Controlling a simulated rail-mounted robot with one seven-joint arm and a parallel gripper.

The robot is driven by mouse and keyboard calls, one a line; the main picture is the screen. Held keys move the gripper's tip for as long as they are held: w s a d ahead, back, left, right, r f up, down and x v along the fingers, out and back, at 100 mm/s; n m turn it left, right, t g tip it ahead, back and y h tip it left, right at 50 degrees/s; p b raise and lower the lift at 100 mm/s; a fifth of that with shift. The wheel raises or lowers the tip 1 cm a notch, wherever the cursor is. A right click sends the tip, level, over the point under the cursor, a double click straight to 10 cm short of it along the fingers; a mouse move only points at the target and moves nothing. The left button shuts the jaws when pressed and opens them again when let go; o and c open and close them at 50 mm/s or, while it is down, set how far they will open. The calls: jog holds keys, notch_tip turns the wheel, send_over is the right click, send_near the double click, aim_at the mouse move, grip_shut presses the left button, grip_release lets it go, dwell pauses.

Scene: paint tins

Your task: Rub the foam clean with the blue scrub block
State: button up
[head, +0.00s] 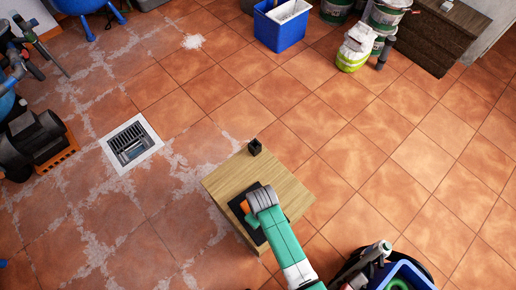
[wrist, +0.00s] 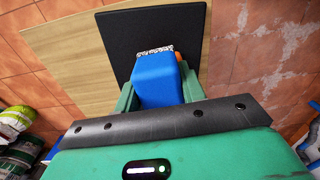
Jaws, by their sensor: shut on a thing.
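The blue scrub block (wrist: 160,84) is held between the green fingers of my gripper (wrist: 159,93) in the wrist view. Its far end has a grey-white speckled edge and lies over or against the black foam (wrist: 150,28); I cannot tell whether they touch. The foam is a flat dark square on a wooden table; no marks show on its visible part. In the head view my gripper (head: 250,207) is over the foam (head: 249,226) and hides part of it. The block is hidden there.
The wooden tabletop (head: 225,181) is small, with a small black holder (head: 255,147) at its far corner. Bare tiled floor surrounds it, with a drain grate (head: 131,143) to the left. A blue bin (head: 279,32) and paint tins (head: 386,14) stand at the back.

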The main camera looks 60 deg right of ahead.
notch_tip(320, 180, up, 3)
jog(key=shift+w+p, duration=0.1)
jog(key=shift+p, duration=0.6)
notch_tip(320, 180, up, 5)
jog(key=p, duration=0.5)
